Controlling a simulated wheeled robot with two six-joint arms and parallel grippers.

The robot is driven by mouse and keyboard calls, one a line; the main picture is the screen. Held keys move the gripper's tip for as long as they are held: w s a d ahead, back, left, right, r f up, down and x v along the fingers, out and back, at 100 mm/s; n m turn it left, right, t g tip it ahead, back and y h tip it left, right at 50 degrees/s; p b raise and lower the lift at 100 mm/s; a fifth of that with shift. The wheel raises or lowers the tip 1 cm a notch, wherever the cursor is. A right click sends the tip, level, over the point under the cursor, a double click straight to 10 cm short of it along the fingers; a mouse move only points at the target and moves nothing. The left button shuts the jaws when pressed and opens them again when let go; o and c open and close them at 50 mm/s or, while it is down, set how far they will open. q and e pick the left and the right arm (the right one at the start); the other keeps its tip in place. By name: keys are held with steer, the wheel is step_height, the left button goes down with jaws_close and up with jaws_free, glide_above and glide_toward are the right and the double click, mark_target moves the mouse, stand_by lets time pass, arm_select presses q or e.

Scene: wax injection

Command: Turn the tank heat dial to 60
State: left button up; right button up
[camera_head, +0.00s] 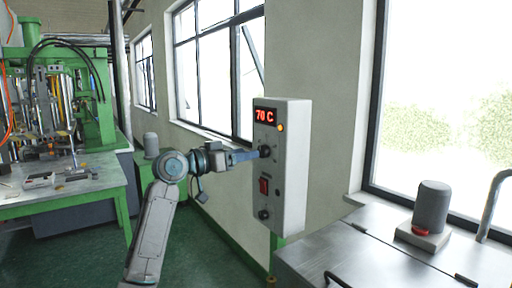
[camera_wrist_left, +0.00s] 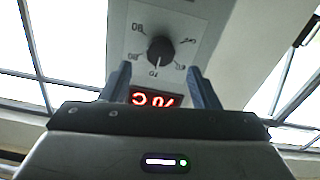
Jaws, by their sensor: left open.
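The control box (camera_head: 293,167) is a pale upright box with a red display (camera_head: 266,116) that reads 70 C. The heat dial is a black knob (camera_head: 265,151) below the display. In the left wrist view, the dial (camera_wrist_left: 160,51) appears upside down, its white mark toward the 70 label, with other small labels around it. My left gripper (camera_head: 248,155) is at the front of the box, close to the dial. In the left wrist view, its two fingers (camera_wrist_left: 158,72) are apart, one to each side of the dial; contact cannot be told. My right gripper is out of view.
Lower on the box are a red switch (camera_head: 263,186) and another black knob (camera_head: 263,214). A metal-topped unit (camera_head: 400,262) with a grey cylinder (camera_head: 431,206) stands at the right. A green machine and bench (camera_head: 75,187) are at the left. Windows line the wall.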

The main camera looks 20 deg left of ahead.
mark_target(263, 151)
arm_select(q)
steer(key=shift+p+x, duration=0.65)
steer(key=shift+x, duration=1.75)
steer(key=c, duration=1)
